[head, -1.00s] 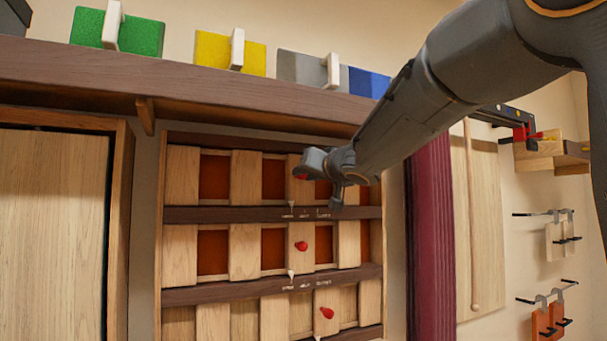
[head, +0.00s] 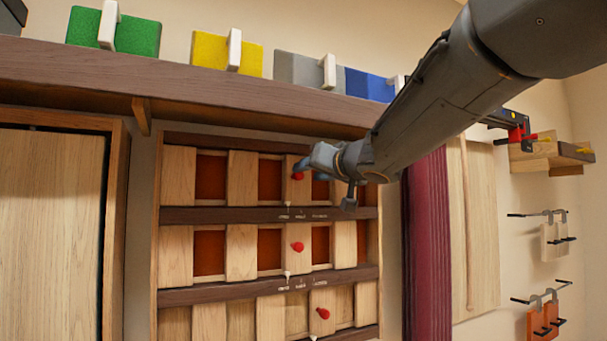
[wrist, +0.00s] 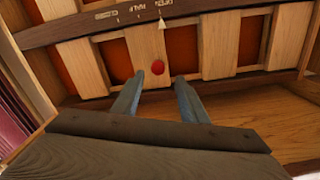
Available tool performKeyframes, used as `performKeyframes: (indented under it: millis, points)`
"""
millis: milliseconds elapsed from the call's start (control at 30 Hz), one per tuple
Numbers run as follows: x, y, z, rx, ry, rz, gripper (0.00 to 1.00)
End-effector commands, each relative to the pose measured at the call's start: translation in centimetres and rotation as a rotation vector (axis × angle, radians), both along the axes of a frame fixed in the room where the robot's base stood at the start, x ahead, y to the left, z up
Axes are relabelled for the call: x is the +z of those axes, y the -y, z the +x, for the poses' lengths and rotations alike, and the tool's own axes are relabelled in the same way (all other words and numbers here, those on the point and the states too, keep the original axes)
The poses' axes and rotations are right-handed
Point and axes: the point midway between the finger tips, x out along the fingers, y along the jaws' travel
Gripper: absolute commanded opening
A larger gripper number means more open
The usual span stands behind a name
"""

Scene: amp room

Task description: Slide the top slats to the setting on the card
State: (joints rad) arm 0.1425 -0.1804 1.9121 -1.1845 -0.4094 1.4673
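The top slats (head: 241,178) are pale wood, with dark red gaps (head: 270,180) between them. Their red knob (head: 298,176) is on a right-hand slat; it also shows in the wrist view (wrist: 157,67). A white pointer (wrist: 163,22) stands at the end mark of the lettered rail (wrist: 110,20), the left end in the head view; the lettering is too small to read surely. My gripper (wrist: 160,85) is open, its fingertips either side of and just short of the knob; contact is not visible. In the head view my gripper (head: 305,165) is just right of the knob. I cannot make out a card.
Middle slats (head: 242,250) and bottom slats (head: 270,320) have their own red knobs (head: 297,246). A shelf (head: 200,85) with coloured blocks juts out above. A maroon curtain (head: 428,250) hangs at the right, and a wooden panel (head: 50,220) stands at the left.

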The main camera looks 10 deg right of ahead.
Motion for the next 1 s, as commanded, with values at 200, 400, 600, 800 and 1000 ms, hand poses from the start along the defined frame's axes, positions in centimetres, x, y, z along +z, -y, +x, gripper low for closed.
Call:
performKeyframes:
  millis: [200, 400, 600, 800, 1000]
  points:
    - [0.0, 0.4, -1.6, -0.001, -0.001, 0.001, 0.40]
    - [0.0, 0.4, -1.7, -0.001, 0.000, 0.000, 0.40]
    - [0.0, 0.4, -1.7, 0.000, 0.000, 0.000, 0.40]
    - [-1.4, 0.7, -1.4, -0.016, -0.017, -0.004, 0.40]
    - [-11.0, 2.8, -0.2, -0.132, -0.159, -0.050, 0.40]
